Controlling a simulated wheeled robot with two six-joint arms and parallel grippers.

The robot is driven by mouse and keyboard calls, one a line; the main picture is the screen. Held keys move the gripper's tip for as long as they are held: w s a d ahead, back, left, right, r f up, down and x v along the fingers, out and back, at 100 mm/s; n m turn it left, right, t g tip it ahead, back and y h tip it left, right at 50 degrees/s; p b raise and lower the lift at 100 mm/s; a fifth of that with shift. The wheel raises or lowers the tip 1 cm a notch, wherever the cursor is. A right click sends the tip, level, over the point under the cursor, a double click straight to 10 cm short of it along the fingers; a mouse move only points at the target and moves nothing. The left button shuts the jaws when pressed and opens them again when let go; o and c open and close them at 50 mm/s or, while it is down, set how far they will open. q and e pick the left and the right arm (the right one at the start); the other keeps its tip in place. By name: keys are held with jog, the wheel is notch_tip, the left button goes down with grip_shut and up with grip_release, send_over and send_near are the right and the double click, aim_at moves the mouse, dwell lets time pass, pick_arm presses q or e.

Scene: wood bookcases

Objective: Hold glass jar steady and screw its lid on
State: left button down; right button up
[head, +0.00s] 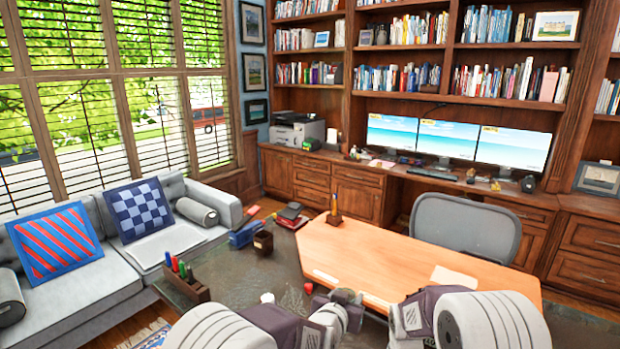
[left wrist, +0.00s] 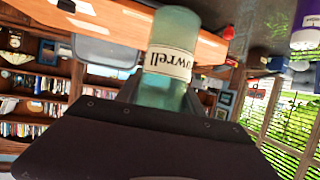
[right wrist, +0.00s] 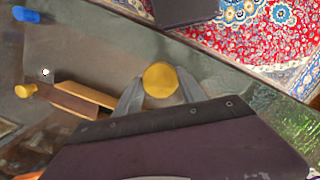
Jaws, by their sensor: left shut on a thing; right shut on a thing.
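The glass jar (left wrist: 170,72) is pale green with a white label and sits between the fingers of my left gripper (left wrist: 165,95). That gripper is shut on it. In the left wrist view the jar's lower part is hidden behind the gripper's body. The round yellow lid (right wrist: 160,79) sits between the fingertips of my right gripper (right wrist: 158,88), which is shut on it. In the head view my left gripper (head: 347,302) and my right gripper (head: 397,318) are close together at the front of the desk, apart from each other. I cannot make out jar or lid there.
The orange wooden desk top (head: 400,258) is mostly clear. A dark glass table (head: 235,278) holds a pen box (head: 187,285), a dark cup (head: 263,241) and small items. A grey chair (head: 467,227) stands behind the desk, and a sofa (head: 150,255) is at left.

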dwell(0.3)
pick_arm(q)
jog(key=s+a+f+m+g+h, duration=0.1)
jog(key=s+a+f, duration=0.1)
jog(key=a, duration=0.5)
jog(key=s+a+f+m+g+h, duration=0.1)
jog(key=s+a+f+m+h, duration=0.1)
jog(key=a, duration=0.4)
jog(key=shift+a+f+h, duration=0.3)
jog(key=shift+a+f, duration=0.1)
jog(key=shift+f, duration=0.35)
jog(key=shift+s, duration=0.1)
